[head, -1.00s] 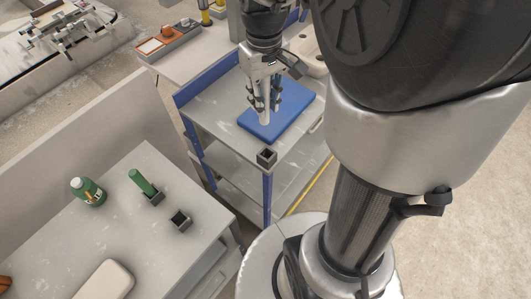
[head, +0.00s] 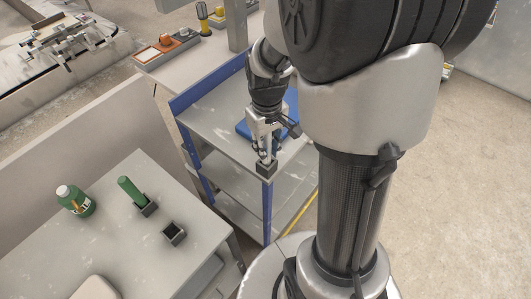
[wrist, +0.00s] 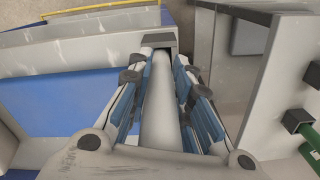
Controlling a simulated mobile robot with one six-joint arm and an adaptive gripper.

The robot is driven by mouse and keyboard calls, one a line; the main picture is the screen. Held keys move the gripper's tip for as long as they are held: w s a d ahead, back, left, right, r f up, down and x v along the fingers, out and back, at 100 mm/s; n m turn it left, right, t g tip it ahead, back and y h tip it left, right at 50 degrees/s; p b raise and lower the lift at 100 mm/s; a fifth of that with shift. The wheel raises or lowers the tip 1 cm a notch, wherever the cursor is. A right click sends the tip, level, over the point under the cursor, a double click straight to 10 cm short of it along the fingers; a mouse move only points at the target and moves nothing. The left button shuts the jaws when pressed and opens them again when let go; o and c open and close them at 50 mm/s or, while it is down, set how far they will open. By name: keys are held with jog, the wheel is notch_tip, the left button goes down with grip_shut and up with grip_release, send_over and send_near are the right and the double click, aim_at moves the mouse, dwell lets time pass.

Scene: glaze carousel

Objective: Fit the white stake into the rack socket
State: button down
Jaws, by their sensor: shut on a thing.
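My gripper (head: 265,150) is shut on the white stake (wrist: 160,105), which stands out between the fingers in the wrist view. In the head view the gripper hangs over the front corner of the blue-legged cart, right above a dark square socket (head: 266,170). The socket also shows in the wrist view (wrist: 151,40), at the far end of the stake. The stake's tip is at or just over the socket opening; I cannot tell whether it is inside. In the head view the fingers mostly hide the stake.
A blue mat (head: 242,130) lies on the cart top (head: 206,117) behind the gripper. The near table (head: 85,240) bears a green bottle (head: 76,201), a green stake (head: 130,189) in a dark socket, and an empty socket (head: 174,233).

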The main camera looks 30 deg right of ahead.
jog(key=shift+f+b, duration=0.4)
jog(key=shift+f, duration=1.1)
jog(key=shift+f, duration=0.1)
jog(key=c, duration=1.4)
grip_release()
jog(key=shift+f, duration=0.1)
jog(key=shift+c, duration=0.2)
notch_tip(320, 180, up, 12)
jog(key=p, duration=0.4)
jog(key=s+a+r+t, duration=0.4)
jog(key=s+a+r, duration=0.5)
jog(key=s, duration=0.4)
jog(key=shift+s+a+r+t, duration=0.3)
jog(key=shift+a+r, duration=0.1)
jog(key=shift+a, duration=0.45)
